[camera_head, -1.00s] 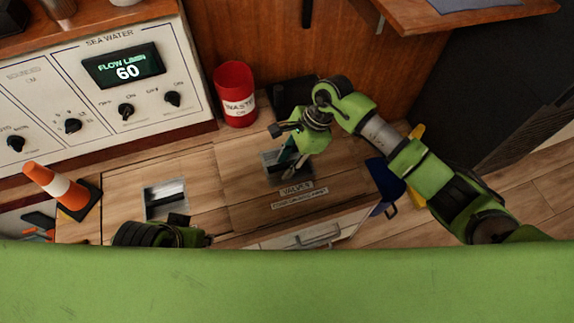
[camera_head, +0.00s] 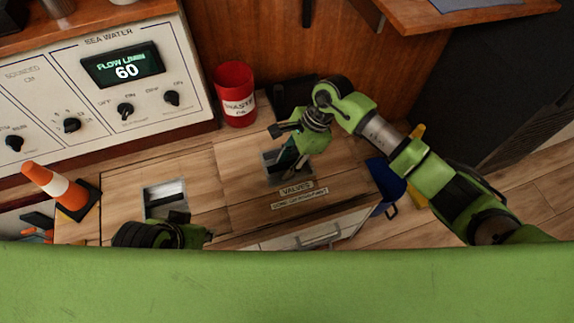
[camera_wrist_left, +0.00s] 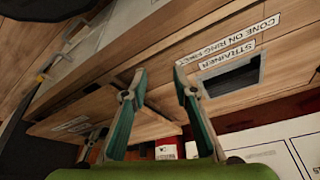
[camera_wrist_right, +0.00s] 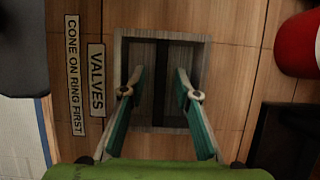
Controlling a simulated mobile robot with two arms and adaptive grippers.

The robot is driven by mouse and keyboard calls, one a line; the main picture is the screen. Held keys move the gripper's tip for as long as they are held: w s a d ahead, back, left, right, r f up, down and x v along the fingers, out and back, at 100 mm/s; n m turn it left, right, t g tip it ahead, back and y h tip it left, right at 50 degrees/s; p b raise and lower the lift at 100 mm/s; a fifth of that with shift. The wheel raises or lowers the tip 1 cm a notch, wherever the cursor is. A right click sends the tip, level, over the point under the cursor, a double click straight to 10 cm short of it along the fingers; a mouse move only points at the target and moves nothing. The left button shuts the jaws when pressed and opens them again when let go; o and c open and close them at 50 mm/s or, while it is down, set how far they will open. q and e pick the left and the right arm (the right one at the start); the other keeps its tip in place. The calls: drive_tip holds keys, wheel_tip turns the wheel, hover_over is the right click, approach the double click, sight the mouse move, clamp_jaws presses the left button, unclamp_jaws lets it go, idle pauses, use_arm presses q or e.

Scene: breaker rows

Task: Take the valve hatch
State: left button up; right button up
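The valve hatch (camera_head: 240,180) is a wooden panel with a recessed metal pull and a VALVES label (camera_head: 296,188). My right gripper (camera_head: 297,168) is over that recess. In the right wrist view its two fingers (camera_wrist_right: 157,92) are apart, one on each side of a dark bar across the recess (camera_wrist_right: 120,55). Whether they touch the bar cannot be told. My left gripper (camera_head: 205,238) is low over the left panel, mostly hidden in the head view. In the left wrist view its fingers (camera_wrist_left: 152,85) are apart and empty, near the STRAINER recess (camera_wrist_left: 232,78).
An orange and white cone (camera_head: 57,187) stands at the left. A red waste can (camera_head: 235,95) stands behind the hatch by the SEA WATER panel (camera_head: 120,80). A blue container (camera_head: 385,180) is right of the hatch. A wooden shelf (camera_head: 460,12) overhangs the upper right.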

idle(0.8)
clamp_jaws()
drive_tip(key=shift+w+a, duration=0.1)
